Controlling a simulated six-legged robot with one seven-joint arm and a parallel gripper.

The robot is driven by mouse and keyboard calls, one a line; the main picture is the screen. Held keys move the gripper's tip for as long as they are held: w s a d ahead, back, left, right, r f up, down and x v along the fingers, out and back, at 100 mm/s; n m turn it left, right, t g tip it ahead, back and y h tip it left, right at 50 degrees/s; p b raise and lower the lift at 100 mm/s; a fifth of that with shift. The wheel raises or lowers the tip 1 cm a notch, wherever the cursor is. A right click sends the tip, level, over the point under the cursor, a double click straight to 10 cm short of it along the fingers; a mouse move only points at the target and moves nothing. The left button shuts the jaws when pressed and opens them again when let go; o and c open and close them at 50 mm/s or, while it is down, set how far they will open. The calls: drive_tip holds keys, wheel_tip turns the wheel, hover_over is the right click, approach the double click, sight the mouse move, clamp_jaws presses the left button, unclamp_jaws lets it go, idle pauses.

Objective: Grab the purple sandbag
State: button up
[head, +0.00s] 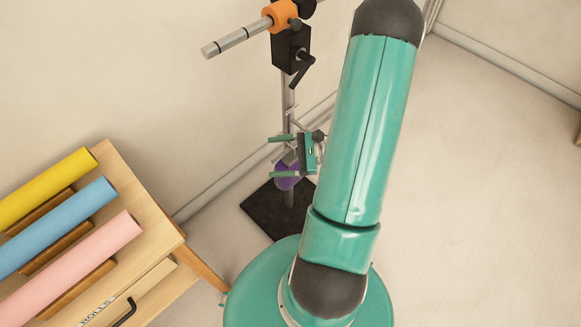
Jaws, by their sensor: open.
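The purple sandbag (287,181) shows low on a metal stand post, above the stand's dark square base (272,212). My gripper (272,156) is at the sandbag, its green fingers pointing left and spread apart. The lower finger overlaps the sandbag in the picture and covers part of it. I cannot tell whether the fingers touch it or lie in front of it. My arm runs down the right of the stand.
A wooden cabinet (165,240) at lower left carries yellow (45,187), blue (60,227) and pink (75,265) rolls. The stand has a black clamp (291,45) and an orange-collared bar (236,40) above. The floor at right is clear.

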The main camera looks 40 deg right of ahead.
drive_tip(key=s+d+f+m+t+h, duration=0.4)
drive_tip(key=d+f+m+t+h, duration=0.2)
drive_tip(key=d+f+m, duration=0.15)
drive_tip(key=m+h, duration=0.5)
approach(296, 159)
drive_tip(key=shift+m+t, duration=0.25)
drive_tip(key=shift+t, duration=0.15)
drive_tip(key=w, duration=1.2)
drive_tip(key=shift+w+a+f, duration=0.2)
drive_tip(key=shift+a+f, duration=0.1)
drive_tip(key=shift+f, duration=0.1)
clamp_jaws()
drive_tip(key=shift+r, duration=0.1)
